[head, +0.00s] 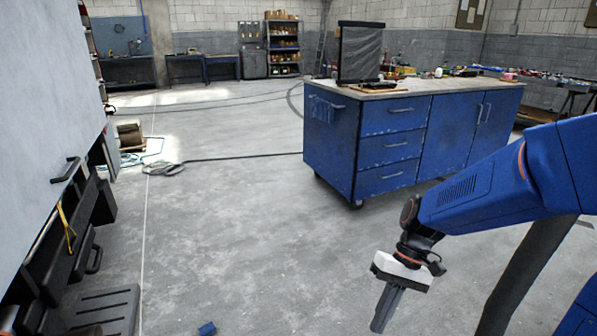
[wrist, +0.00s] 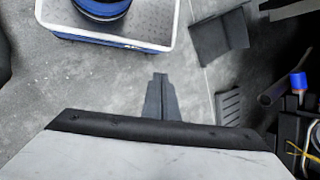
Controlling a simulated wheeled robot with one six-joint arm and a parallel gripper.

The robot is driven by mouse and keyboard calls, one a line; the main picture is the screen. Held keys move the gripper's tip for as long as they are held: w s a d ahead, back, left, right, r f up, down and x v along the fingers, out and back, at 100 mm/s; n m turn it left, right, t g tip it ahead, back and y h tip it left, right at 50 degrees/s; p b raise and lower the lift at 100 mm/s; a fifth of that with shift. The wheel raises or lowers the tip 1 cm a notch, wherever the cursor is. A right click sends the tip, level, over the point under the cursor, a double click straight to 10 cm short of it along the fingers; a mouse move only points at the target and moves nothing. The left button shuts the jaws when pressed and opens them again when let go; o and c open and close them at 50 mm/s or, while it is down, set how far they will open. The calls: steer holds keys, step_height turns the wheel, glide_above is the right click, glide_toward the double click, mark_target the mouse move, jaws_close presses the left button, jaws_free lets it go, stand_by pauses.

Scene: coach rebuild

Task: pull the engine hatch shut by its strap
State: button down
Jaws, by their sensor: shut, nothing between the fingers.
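A large white panel (head: 50,100), seemingly the engine hatch or the coach side by it, fills the left edge of the head view, with a dark handle (head: 65,170) low on it. A thin yellow strap (head: 67,229) hangs below the panel among dark parts. A yellow strand (wrist: 296,148), likely the same strap, shows at the lower right of the wrist view. My gripper (head: 378,326) is shut and empty, pointing down over open floor, well right of the strap. Its closed fingers also show in the wrist view (wrist: 160,78).
A blue tool bench (head: 390,145) stands right of centre, beyond my arm. A dark slatted piece (head: 105,308) and a small blue item (head: 207,328) are low at left.

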steer(key=s+d+r+t+h, duration=0.4)
steer(key=s+d+r+t, duration=0.2)
steer(key=d+r+t, duration=0.3)
steer(key=shift+s+d+r+m, duration=0.35)
steer(key=shift+d+r, duration=0.3)
steer(key=shift+r, duration=0.7)
steer(key=shift+a, duration=0.1)
